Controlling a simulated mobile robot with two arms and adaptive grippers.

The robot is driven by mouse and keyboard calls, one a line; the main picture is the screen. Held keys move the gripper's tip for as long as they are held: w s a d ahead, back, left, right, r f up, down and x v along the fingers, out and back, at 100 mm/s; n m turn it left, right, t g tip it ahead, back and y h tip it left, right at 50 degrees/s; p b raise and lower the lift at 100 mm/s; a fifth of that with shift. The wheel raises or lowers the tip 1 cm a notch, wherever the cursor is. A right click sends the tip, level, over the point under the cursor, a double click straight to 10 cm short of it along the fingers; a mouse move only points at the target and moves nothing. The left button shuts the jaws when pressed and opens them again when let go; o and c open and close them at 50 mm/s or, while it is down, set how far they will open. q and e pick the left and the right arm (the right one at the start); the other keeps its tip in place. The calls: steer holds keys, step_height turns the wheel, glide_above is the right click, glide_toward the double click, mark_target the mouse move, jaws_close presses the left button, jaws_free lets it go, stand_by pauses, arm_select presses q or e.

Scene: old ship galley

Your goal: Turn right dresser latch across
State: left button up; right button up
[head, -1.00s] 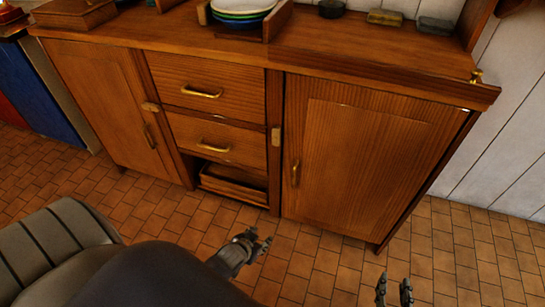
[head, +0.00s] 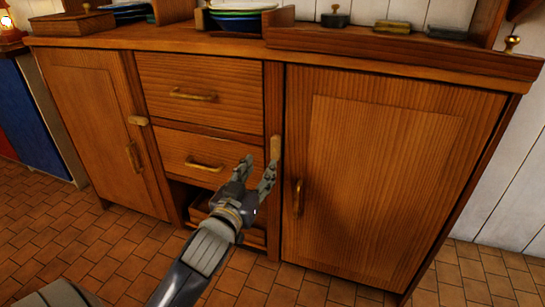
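The right dresser latch (head: 275,147) is a small pale wooden turn-piece. It stands upright on the post between the drawers and the right door (head: 385,175), which is closed and has a brass handle (head: 299,198). My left gripper (head: 260,168) is in front of the dresser, just below and left of the latch. Its fingers are apart and point up, with nothing seen between them. One fingertip lies close to the latch's lower end; I cannot tell whether they touch. My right gripper is out of view.
The left latch (head: 138,120) lies sideways next to the closed left door (head: 95,125). Two drawers (head: 200,95) with brass handles are shut, above an open cubby. Bowls (head: 240,20) and small tins stand on the top. Tiled floor lies in front.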

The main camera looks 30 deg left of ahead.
mark_target(274, 147)
arm_select(q)
steer(key=b+x, duration=0.2)
steer(key=x, duration=0.8)
steer(key=shift+d+b, duration=0.1)
steer(key=shift+b, duration=0.25)
jaws_close()
